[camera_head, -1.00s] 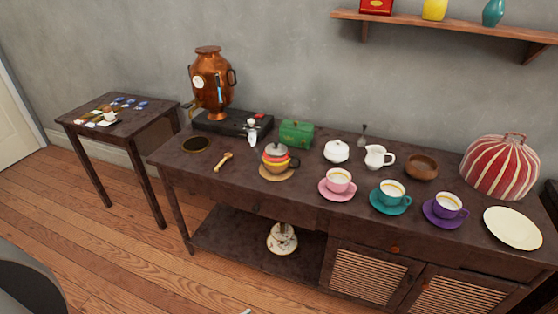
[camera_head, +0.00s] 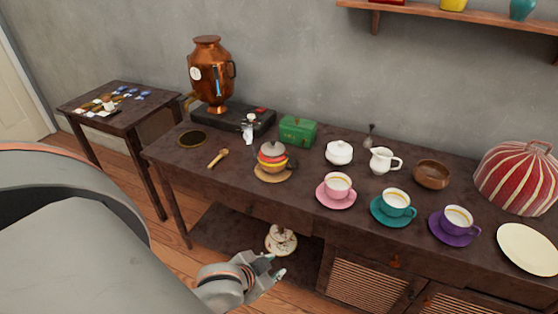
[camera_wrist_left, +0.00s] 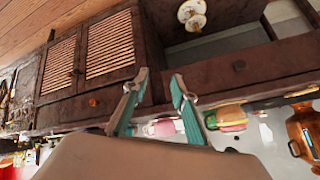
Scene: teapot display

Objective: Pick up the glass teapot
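No clearly transparent teapot stands out. A small teapot with red and yellow bands and a grey lid (camera_head: 272,158) stands on a round wooden mat (camera_head: 271,176) on the long dark table; whether it is glass I cannot tell. It also shows, upside down, in the left wrist view (camera_wrist_left: 232,118). A white patterned teapot (camera_head: 281,241) sits on the lower shelf and also shows in the left wrist view (camera_wrist_left: 192,14). My left gripper (camera_head: 274,266) is in front of the table, below the tabletop. In the left wrist view its fingers (camera_wrist_left: 155,80) are apart and empty.
Beside the banded teapot are a wooden spoon (camera_head: 218,158), a green box (camera_head: 298,131) and a pink cup (camera_head: 338,184). A copper samovar (camera_head: 210,75) stands behind left. Teal (camera_head: 397,201) and purple (camera_head: 457,220) cups stand to the right.

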